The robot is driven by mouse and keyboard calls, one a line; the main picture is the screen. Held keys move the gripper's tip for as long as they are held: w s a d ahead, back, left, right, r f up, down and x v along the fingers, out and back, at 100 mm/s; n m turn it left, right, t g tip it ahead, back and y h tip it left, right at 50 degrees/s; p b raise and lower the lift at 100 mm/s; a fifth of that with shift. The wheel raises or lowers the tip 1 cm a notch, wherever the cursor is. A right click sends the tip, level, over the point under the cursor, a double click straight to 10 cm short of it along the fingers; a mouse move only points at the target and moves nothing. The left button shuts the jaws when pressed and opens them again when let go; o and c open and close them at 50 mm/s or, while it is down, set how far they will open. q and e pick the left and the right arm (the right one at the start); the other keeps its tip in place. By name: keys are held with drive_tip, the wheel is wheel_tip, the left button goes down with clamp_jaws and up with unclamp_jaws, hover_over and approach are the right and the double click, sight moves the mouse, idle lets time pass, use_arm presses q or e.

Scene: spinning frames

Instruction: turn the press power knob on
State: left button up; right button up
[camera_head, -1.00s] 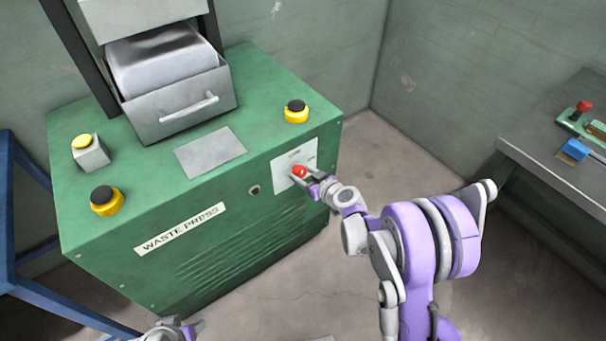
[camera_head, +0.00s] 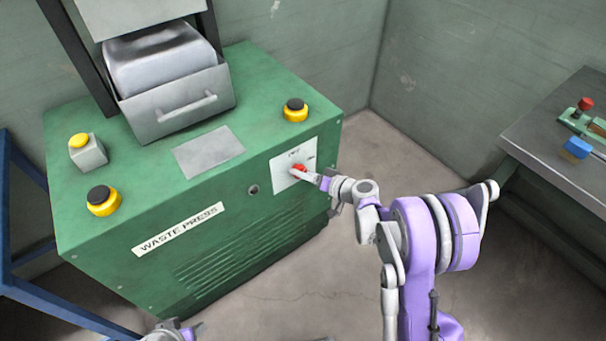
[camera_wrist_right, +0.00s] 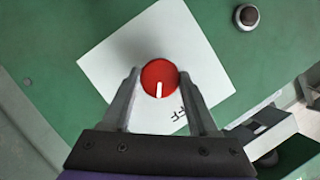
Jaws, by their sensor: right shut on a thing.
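The power knob (camera_head: 299,169) is a round red knob on a white label panel (camera_head: 281,180), on the front of the green waste press (camera_head: 130,205). My right gripper (camera_head: 301,173) is at the knob, with its wrist rolled. In the right wrist view, the fingers stand on both sides of the red knob (camera_wrist_right: 159,74), shut on it. The knob's white pointer line points down in that view, towards partly hidden dark lettering. The label's words are too small to read surely. My left gripper (camera_head: 182,330) shows only partly at the bottom edge, its jaws unclear.
Yellow-ringed black buttons (camera_head: 295,110) and (camera_head: 103,200) and a yellow button box (camera_head: 87,152) are on the press. A round dark lock (camera_head: 253,190) is left of the label. A workbench (camera_head: 556,130) stands right; floor between is clear.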

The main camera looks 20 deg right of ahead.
drive_tip(key=shift+d+f+m+t+y+b, duration=0.1)
drive_tip(key=shift+m+t+y+b, duration=0.15)
drive_tip(key=shift+m+y+b, duration=0.75)
drive_tip(key=shift+a+f+m+t+y+b, duration=0.1)
drive_tip(key=shift+m+t+y+b, duration=0.2)
drive_tip(key=shift+m, duration=1.35)
drive_tip(key=shift+d+f+m+t+y+b, duration=0.15)
drive_tip(key=shift+m+y+b, duration=0.5)
drive_tip(key=shift+m, duration=0.7)
drive_tip(key=shift+r, duration=0.1)
drive_tip(key=o, duration=1.3)
drive_tip(key=shift+o, duration=0.2)
drive_tip(key=v, duration=1)
drive_tip(key=shift+s+d+p, duration=0.2)
drive_tip(key=shift+s+p, duration=0.1)
drive_tip(key=shift+p, duration=0.15)
drive_tip(key=shift+r, duration=0.1)
